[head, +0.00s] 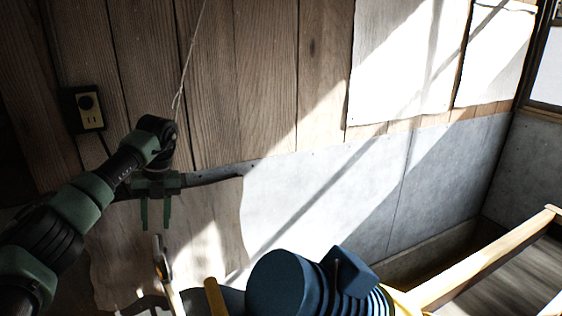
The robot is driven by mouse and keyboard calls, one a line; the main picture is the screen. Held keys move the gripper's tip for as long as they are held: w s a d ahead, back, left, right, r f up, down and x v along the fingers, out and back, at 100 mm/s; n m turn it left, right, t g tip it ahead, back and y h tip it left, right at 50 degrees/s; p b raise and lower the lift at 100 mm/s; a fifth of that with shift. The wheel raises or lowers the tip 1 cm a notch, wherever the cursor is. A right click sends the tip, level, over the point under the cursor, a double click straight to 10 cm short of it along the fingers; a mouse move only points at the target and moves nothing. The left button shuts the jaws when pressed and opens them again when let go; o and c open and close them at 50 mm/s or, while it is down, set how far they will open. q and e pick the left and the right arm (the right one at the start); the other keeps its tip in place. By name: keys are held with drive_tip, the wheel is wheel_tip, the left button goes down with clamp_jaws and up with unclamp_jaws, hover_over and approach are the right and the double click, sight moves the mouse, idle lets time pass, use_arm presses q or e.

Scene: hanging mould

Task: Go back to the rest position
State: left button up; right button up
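My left arm comes in from the left. My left gripper (156,212) points down in front of the wall, with its two thin green fingers apart and nothing seen between them. Below its fingertips stands a tool-like thing with a pale handle and a dark and orange head (162,258); it looks apart from the fingers. My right gripper does not show. A thin cord (191,58) hangs from above and passes behind the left arm's wrist; what its lower end holds is hidden.
A blue motor-like machine (285,284) stands at the bottom middle, beside a yellow-brown handle (215,297). A wooden rail (487,262) crosses the lower right. The plank wall (265,75) has a socket (88,108) at the left. Grey panels (335,195) cover the lower wall.

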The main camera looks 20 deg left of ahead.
use_arm(q)
drive_tip(key=w+d+f+t+h+b, duration=0.3)
drive_tip(key=d+f+h, duration=0.9)
drive_tip(key=d+f, duration=1.55)
drive_tip(key=d+f+n+t, duration=0.4)
drive_tip(key=f+n+t, duration=0.3)
drive_tip(key=f, duration=0.1)
drive_tip(key=s+a+f+n+y, duration=0.4)
drive_tip(key=s+f+n, duration=0.2)
drive_tip(key=s+f, duration=0.45)
drive_tip(key=s+a+f+n+y, duration=0.4)
drive_tip(key=s+f+n, duration=0.3)
drive_tip(key=f, duration=0.6)
drive_tip(key=s+f+n+g+y, duration=0.1)
drive_tip(key=s+f, duration=0.4)
drive_tip(key=s, duration=1.2)
drive_tip(key=s+f+n+g+y, duration=0.1)
drive_tip(key=s+f+n+g, duration=0.3)
drive_tip(key=s, duration=1.4)
wheel_tip(320, 180, down, 3)
drive_tip(key=g, duration=0.2)
drive_tip(key=shift+s+r+g, duration=0.2)
drive_tip(key=shift+s+g, duration=0.1)
drive_tip(key=shift+s, duration=0.05)
